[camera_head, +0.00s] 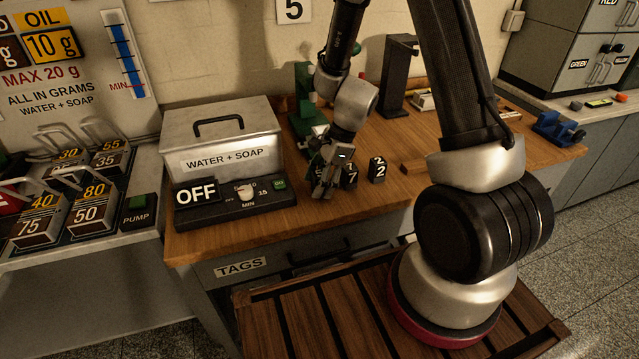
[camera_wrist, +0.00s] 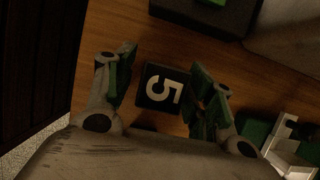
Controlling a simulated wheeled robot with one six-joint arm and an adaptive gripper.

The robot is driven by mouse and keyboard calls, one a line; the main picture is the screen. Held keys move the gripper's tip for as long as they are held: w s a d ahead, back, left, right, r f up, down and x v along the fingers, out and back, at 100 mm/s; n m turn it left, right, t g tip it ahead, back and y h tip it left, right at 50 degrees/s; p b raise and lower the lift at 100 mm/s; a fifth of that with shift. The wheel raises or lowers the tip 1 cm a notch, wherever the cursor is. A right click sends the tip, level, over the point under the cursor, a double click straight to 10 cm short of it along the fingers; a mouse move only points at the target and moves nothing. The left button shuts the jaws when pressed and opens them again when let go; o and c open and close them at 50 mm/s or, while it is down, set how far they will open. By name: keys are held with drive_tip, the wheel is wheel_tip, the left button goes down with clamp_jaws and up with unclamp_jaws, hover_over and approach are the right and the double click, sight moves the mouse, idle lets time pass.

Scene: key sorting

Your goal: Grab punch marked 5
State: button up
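The punch marked 5 (camera_wrist: 163,87) is a small dark block with a white 5 on its face; in the wrist view it stands on the wooden bench between my two fingers. My gripper (camera_wrist: 163,72) is open around it, with a visible gap on each side. In the head view my gripper (camera_head: 325,186) is low over the bench, and it hides the punch marked 5 almost wholly. The punch marked 7 (camera_head: 351,176) stands just right of my gripper, and the punch marked 2 (camera_head: 377,170) stands farther right.
The OFF/ON control box (camera_head: 240,208) is close on the left, before the WATER + SOAP tank (camera_head: 222,140). A green press (camera_head: 306,105) stands behind my gripper, and a dark stand (camera_head: 398,75) farther back. The bench's front right is partly clear.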

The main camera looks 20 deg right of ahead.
clamp_jaws()
